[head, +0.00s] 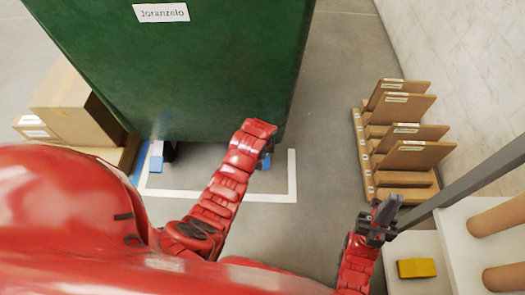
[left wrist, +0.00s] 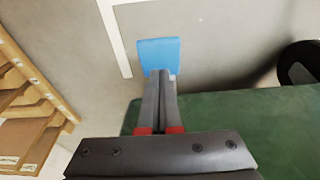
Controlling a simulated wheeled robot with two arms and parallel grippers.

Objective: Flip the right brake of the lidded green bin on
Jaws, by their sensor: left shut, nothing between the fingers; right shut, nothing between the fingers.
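The green bin (head: 215,65) stands at the top of the head view with a white name label; its lid is out of view. Its right brake is a blue pedal (left wrist: 158,56), mostly hidden behind my left arm in the head view. My left gripper (left wrist: 161,74) is shut and empty, its tips over the pedal's near edge; I cannot tell whether they touch. The left brake is another blue pedal (head: 156,158) at the bin's lower left. My right gripper (head: 384,212) is shut and empty, away from the bin at the lower right.
Cardboard boxes (head: 68,105) stand left of the bin. A wooden rack with upright brown panels (head: 405,105) stands by the right wall. A white surface with a yellow block (head: 416,268) and brown rolls is at the lower right. White floor lines (head: 292,175) edge the bin's spot.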

